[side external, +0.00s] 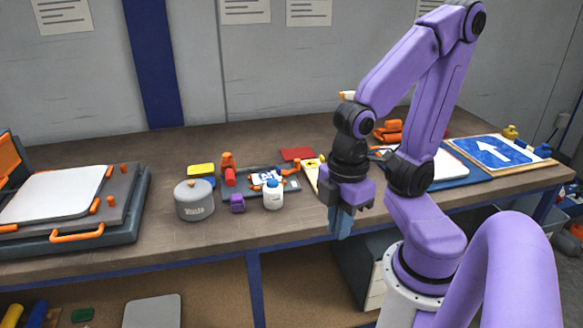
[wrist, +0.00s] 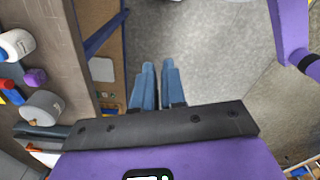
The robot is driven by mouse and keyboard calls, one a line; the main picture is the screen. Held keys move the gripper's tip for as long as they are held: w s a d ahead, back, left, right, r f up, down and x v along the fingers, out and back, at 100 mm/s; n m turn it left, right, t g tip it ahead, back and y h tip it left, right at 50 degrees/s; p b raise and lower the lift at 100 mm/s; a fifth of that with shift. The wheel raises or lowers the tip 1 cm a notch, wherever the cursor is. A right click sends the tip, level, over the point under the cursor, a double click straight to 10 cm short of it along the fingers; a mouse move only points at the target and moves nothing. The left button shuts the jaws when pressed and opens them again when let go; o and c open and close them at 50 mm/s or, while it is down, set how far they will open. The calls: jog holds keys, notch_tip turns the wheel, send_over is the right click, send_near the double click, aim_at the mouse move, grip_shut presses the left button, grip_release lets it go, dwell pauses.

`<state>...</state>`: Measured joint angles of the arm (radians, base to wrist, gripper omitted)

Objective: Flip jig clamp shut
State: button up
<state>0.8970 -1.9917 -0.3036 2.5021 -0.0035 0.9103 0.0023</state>
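A dark jig plate (side external: 291,184) lies on the bench in the side view, with a small blue-and-white sign (side external: 266,178) on it. A red and orange clamp (side external: 228,168) stands upright at its left end, and an orange lever (side external: 289,171) shows at its right. I cannot tell which of these is the task's clamp. My gripper (side external: 342,222) points down in front of the bench edge, right of the jig and apart from it. In the wrist view my gripper's blue fingers (wrist: 159,85) have a narrow gap with nothing between them. The jig is not clear there.
A grey pot (side external: 194,200), a white bottle with a blue cap (side external: 273,195) and a purple block (side external: 237,203) stand in front of the jig. A large board fixture (side external: 75,205) is at left. An arrow sign (side external: 490,152) lies at right. Open floor (wrist: 220,60) is below my gripper.

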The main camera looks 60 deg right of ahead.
jog(key=w+d+m+t, duration=0.1)
jog(key=w, duration=0.3)
jog(key=w+d+m+t, duration=0.1)
jog(key=w+d, duration=0.1)
jog(key=w, duration=0.3)
jog(key=w+d+m+t, duration=0.1)
jog(key=w+d+t, duration=0.1)
jog(key=w, duration=0.2)
jog(key=shift+w+d+h, duration=0.1)
jog(key=shift+w+h, duration=0.3)
grip_shut()
jog(key=w+d+m+t+h, duration=0.1)
jog(key=w+d+t, duration=0.1)
jog(key=w+d, duration=0.5)
jog(key=w+d+m+t+h, duration=0.1)
jog(key=w+d+t, duration=0.15)
jog(key=d, duration=0.95)
jog(key=s+d+f+g+y, duration=0.1)
jog(key=s+d+f+g, duration=0.1)
jog(key=d, duration=0.5)
jog(key=s+f, duration=0.1)
jog(key=s, duration=0.1)
jog(key=shift+s+d+y, duration=0.3)
jog(key=shift+s+d, duration=0.05)
jog(key=shift+f, duration=0.1)
